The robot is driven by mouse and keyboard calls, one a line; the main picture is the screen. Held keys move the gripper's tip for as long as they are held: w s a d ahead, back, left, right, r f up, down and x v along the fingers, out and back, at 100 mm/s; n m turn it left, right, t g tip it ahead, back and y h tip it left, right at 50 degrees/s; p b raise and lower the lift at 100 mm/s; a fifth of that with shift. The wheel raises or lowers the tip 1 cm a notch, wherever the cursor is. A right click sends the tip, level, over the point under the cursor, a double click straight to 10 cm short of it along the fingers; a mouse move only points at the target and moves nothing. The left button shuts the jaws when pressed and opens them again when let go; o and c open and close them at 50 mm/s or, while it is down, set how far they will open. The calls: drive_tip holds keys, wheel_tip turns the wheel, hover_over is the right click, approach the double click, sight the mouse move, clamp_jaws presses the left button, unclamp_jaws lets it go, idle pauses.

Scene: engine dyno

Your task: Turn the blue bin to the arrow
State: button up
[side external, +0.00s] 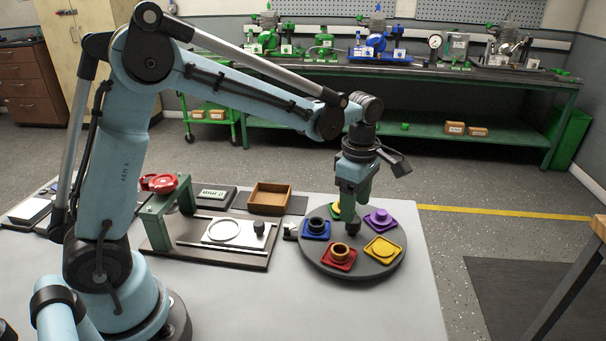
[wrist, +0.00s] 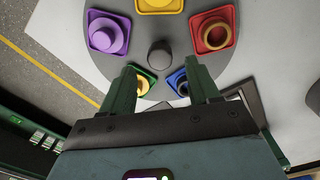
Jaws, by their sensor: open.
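A round grey turntable (side external: 320,262) carries several coloured bins around a dark centre knob (side external: 352,228). The blue bin (side external: 316,228) is on the turntable's left side, with the red bin (side external: 340,257) in front of it. In the wrist view the blue bin (wrist: 178,83) is partly hidden by a finger of my gripper. My gripper (side external: 348,216) points down over the turntable close to the knob. It is open and empty; in the wrist view the knob (wrist: 160,56) shows just beyond the fingertips. I cannot make out an arrow; a small block (side external: 290,231) sits at the turntable's left edge.
The yellow bin (side external: 382,249), purple bin (side external: 379,219) and partly hidden green bin (side external: 335,210) share the turntable. The white tabletop (side external: 415,300) is clear at front right.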

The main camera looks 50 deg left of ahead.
wheel_tip(320, 180, up, 8)
drive_tip(key=shift+r, duration=0.15)
drive_tip(key=shift+s, duration=0.1)
drive_tip(key=s+a+f+m+t, duration=0.1)
drive_tip(key=s+m+t, duration=0.2)
drive_tip(key=s+m, duration=0.4)
drive_tip(key=s+a+f+m+t, duration=0.1)
drive_tip(key=s+m+t, duration=0.3)
drive_tip(key=m, duration=1)
drive_tip(key=s+f, duration=0.1)
drive_tip(key=s, duration=0.2)
drive_tip(key=shift+s+a+m, duration=0.3)
drive_tip(key=shift+a, duration=0.1)
